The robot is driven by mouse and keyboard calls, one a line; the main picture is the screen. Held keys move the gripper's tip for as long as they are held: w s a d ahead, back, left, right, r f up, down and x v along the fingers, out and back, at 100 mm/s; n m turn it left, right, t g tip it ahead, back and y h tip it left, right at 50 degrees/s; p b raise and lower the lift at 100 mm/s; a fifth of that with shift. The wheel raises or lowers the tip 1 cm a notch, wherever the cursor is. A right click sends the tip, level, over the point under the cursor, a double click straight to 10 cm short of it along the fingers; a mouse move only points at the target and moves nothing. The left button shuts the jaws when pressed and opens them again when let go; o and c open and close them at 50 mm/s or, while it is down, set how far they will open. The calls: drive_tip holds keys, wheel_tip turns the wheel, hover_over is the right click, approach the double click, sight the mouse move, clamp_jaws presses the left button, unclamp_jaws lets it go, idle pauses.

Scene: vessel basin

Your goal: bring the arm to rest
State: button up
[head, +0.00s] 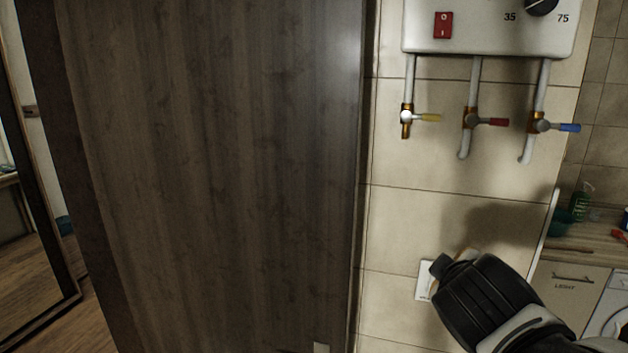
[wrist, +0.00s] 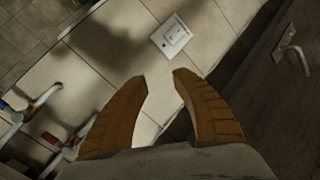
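My gripper (head: 463,257) is at the lower right of the head view, in front of the tiled wall and below the water heater. Its dark body hides most of the fingers there, and a bit of tan finger shows past it. In the wrist view, the two orange-brown fingers of my gripper (wrist: 160,77) stand apart with a gap between their tips. Nothing is between them, only the tiled wall behind.
A white wall plate (head: 424,281) is close beside my gripper; it also shows in the wrist view (wrist: 171,36). Above are the white heater (head: 485,38) and its pipes with yellow, red and blue valves. A large dark wooden panel (head: 215,170) stands left. A counter (head: 580,250) is right.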

drive_tip(key=s+a+f+m+g+y+b, duration=0.1)
drive_tip(key=s+f+m+b, duration=0.1)
drive_tip(key=f+b, duration=0.4)
drive_tip(key=s+a+f+m+g+y+b, duration=0.1)
drive_tip(key=s+f+b, duration=0.4)
drive_tip(key=f, duration=1.2)
drive_tip(key=s+a+f+m+g+y+b, duration=0.2)
drive_tip(key=f+b, duration=0.5)
drive_tip(key=f, duration=0.5)
drive_tip(key=shift+s+a+m, duration=0.45)
drive_tip(key=shift+s+m, duration=0.35)
drive_tip(key=shift+m, duration=0.4)
drive_tip(key=shift+r, duration=0.1)
